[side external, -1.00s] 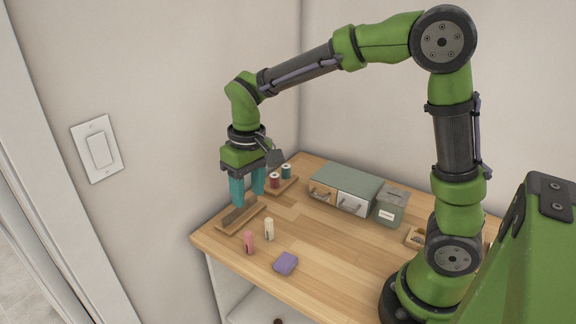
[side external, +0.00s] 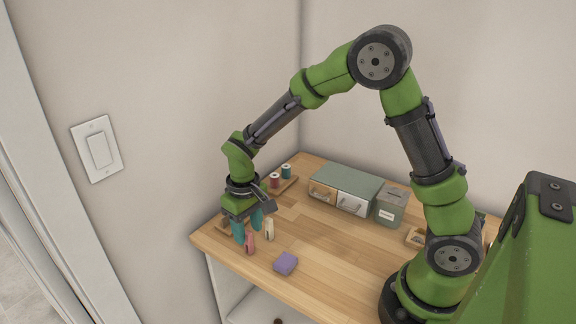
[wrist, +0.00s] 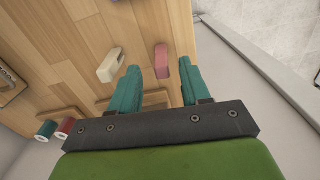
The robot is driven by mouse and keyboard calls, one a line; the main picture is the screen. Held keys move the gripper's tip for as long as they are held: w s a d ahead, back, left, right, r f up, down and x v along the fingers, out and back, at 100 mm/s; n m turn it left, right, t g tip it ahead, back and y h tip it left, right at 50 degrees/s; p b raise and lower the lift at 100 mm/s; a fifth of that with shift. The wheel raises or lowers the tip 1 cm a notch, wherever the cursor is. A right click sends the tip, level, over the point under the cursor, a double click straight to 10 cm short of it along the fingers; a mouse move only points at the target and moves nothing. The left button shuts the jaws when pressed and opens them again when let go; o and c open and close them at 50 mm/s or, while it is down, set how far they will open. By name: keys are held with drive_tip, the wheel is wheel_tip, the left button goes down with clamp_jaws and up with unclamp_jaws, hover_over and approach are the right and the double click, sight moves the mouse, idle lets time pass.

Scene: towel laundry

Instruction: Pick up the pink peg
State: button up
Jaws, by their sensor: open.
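The pink peg (side external: 250,244) stands near the front left edge of the wooden table. In the wrist view the pink peg (wrist: 161,61) shows in the gap between my two teal fingertips, a little beyond them and nearer the right one. My gripper (side external: 248,229) is open and low over the table, right beside the peg. In the wrist view my gripper (wrist: 161,70) has its fingers spread and holds nothing. I cannot tell whether a finger touches the peg.
A cream peg (side external: 269,230) stands close to the right, outside the fingers. A purple block (side external: 286,263) lies nearer the front. Thread spools (side external: 286,172), a drawer box (side external: 345,188) and a grey-green box (side external: 391,208) stand farther back. The middle of the table (side external: 320,235) is clear.

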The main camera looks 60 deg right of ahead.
sight(247, 232)
wheel_tip(247, 232, down, 5)
drive_tip(key=shift+a+r, duration=0.1)
drive_tip(key=shift+r, duration=0.1)
clamp_jaws()
